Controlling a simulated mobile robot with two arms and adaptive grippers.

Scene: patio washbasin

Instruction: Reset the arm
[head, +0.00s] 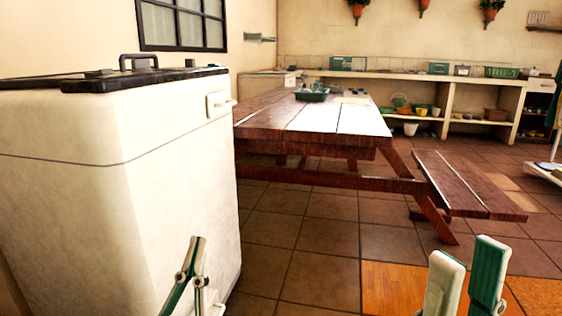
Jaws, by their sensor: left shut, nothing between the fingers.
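My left gripper (193,258) shows low in the head view, in front of the white cabinet. Its fingers are closed together and hold nothing. My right gripper (468,262) is at the bottom right, pointing up, over the floor. Its two green-and-white fingers stand apart with a gap between them, and nothing shows in it. The lower parts of both grippers are cut off by the picture's bottom edge.
A large white cabinet (75,190) with a dark lid stands close on the left. A wooden picnic table (330,120) with a bench (462,185) is beyond it, bearing a green tray (311,95). Shelves (440,80) with pots line the back wall. The tiled floor (300,240) between is clear.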

